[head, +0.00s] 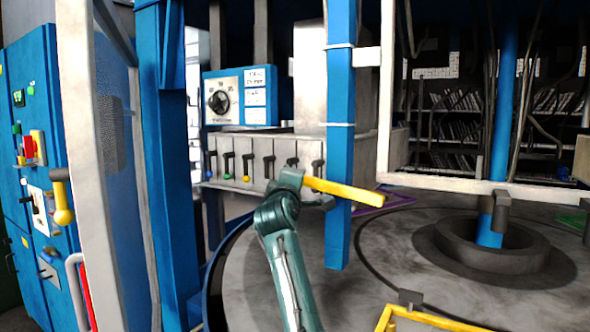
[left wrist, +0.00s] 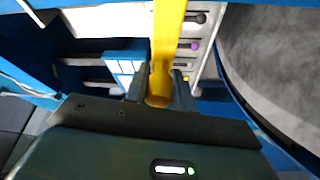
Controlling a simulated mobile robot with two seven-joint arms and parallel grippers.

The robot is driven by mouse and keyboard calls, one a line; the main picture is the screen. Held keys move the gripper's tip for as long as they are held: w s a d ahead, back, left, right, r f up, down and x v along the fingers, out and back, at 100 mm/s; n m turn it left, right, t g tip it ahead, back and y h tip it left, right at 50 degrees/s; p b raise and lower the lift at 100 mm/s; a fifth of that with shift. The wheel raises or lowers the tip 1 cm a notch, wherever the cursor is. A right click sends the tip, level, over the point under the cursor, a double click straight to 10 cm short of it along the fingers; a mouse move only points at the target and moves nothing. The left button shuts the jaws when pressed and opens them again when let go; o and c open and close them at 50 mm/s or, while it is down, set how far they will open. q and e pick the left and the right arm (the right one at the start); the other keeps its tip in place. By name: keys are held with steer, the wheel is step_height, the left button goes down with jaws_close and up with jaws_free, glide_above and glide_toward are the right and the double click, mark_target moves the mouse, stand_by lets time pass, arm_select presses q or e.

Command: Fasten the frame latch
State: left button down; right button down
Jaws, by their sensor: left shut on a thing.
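A long flat yellow bar (head: 345,192) shows in the head view, reaching right across the front of a blue upright post (head: 339,150) and tilting slightly down. I cannot tell whether it is part of the frame latch. My left gripper (head: 312,197) is at the bar's left end. In the left wrist view my left gripper (left wrist: 160,92) has its two dark fingers on either side of the yellow bar (left wrist: 167,40), shut on its near end. The bar's far end is cut off in that view. My right gripper is in neither view.
A grey panel with several levers (head: 262,150) and a blue control box (head: 240,97) stand behind the arm. A blue cabinet (head: 40,120) and a white post (head: 85,150) are at left.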

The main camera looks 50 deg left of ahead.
arm_select(q)
steer(key=shift+a+f+n+g, duration=0.1)
steer(key=shift+f+n+g, duration=0.2)
steer(key=shift+f+n, duration=0.2)
steer(key=shift+f+p, duration=0.25)
steer(key=shift+p, duration=0.05)
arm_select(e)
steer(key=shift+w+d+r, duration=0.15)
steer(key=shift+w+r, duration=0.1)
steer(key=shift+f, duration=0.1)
arm_select(q)
steer(key=c, duration=1.2)
jaws_free()
steer(key=shift+r, duration=0.1)
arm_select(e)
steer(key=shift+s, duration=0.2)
arm_select(q)
steer(key=shift+s, duration=0.1)
steer(key=shift+s+d, duration=0.2)
steer(key=shift+d, duration=0.05)
steer(key=b+v, duration=0.3)
steer(key=v, duration=0.9)
steer(key=shift+s+d, duration=0.15)
steer(key=shift+s, duration=0.05)
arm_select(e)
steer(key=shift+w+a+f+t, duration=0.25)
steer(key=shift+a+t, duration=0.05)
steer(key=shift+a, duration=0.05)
